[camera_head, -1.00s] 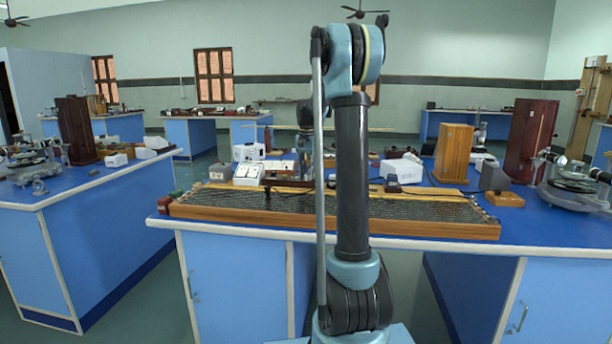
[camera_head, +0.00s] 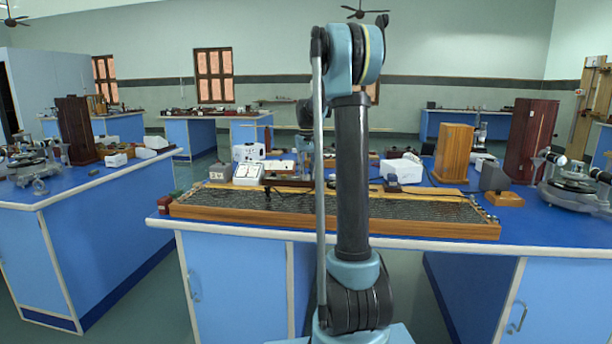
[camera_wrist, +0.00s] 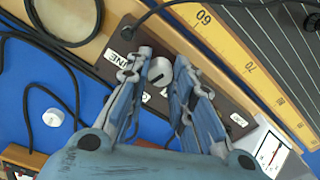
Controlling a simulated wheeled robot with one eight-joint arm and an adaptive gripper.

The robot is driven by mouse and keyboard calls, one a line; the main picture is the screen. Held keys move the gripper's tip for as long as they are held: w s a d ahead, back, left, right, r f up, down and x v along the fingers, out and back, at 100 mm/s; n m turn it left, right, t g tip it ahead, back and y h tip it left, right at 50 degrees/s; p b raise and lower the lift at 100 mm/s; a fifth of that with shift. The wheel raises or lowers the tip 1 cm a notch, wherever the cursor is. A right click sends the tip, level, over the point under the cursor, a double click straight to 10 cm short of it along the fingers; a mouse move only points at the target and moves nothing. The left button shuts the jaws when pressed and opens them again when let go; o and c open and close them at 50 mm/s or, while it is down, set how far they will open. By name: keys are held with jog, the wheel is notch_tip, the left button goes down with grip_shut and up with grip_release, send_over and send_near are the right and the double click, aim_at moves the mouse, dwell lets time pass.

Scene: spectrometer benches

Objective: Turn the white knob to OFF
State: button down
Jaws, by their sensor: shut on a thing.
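The white knob (camera_wrist: 160,71) with a dark pointer line sits on a dark brown panel (camera_wrist: 120,67) in the wrist view. My gripper (camera_wrist: 164,58) is over the panel, with its two blue fingers on either side of the knob and shut on it. White labels lie beside the knob; one reads "LINE" or similar, and the others are partly covered by the fingers. I cannot read which label the pointer line faces. In the head view my arm hides the knob and the gripper's tips.
A yellow scale (camera_wrist: 252,68) and striped wire board run beside the panel. A white meter (camera_wrist: 268,150) stands at the lower right. Black cables (camera_wrist: 47,45) loop over the blue bench at left, near a small white round piece (camera_wrist: 53,117).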

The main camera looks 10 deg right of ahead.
aim_at(307, 175)
jog(key=shift+w+n, duration=0.1)
jog(key=shift+n, duration=1.1)
jog(key=c, duration=1.4)
grip_release()
jog(key=shift+o, duration=0.2)
notch_tip(307, 175, up, 12)
